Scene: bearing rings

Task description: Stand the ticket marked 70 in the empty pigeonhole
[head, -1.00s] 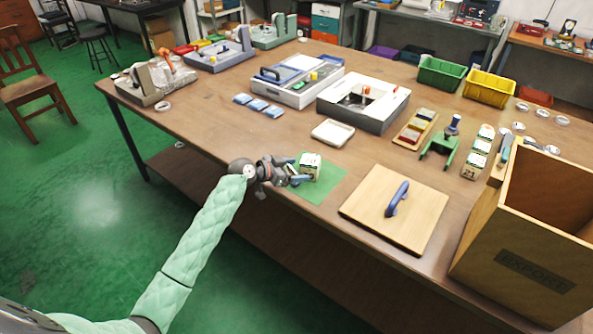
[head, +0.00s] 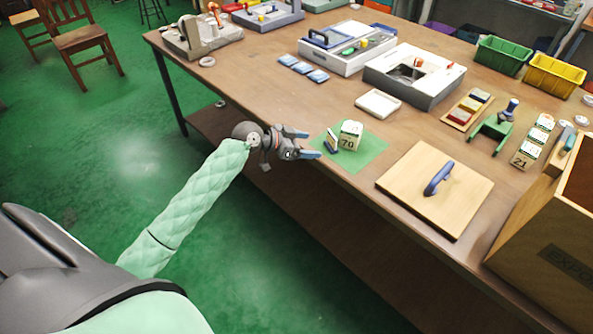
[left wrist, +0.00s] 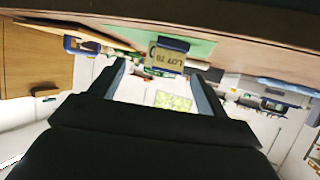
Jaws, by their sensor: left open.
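A cream block-like ticket marked 70 (head: 350,133) stands on the green mat (head: 372,152) near the table's front edge. A small dark-blue-edged piece (head: 332,141) stands close to its left side. In the left wrist view a piece lettered LOT 70 (left wrist: 168,58) shows beyond the fingers, in front of the green mat. My left gripper (head: 305,144) is open and empty, left of the mat and apart from these pieces. My right gripper is not in view. I cannot make out an empty pigeonhole.
A wooden board with a blue handle (head: 437,182) lies right of the mat. A wooden box marked EXPO (head: 545,240) stands at the right edge. Numbered green-and-white pieces (head: 532,142) are lined up behind it. A white tray (head: 377,104) lies behind the mat.

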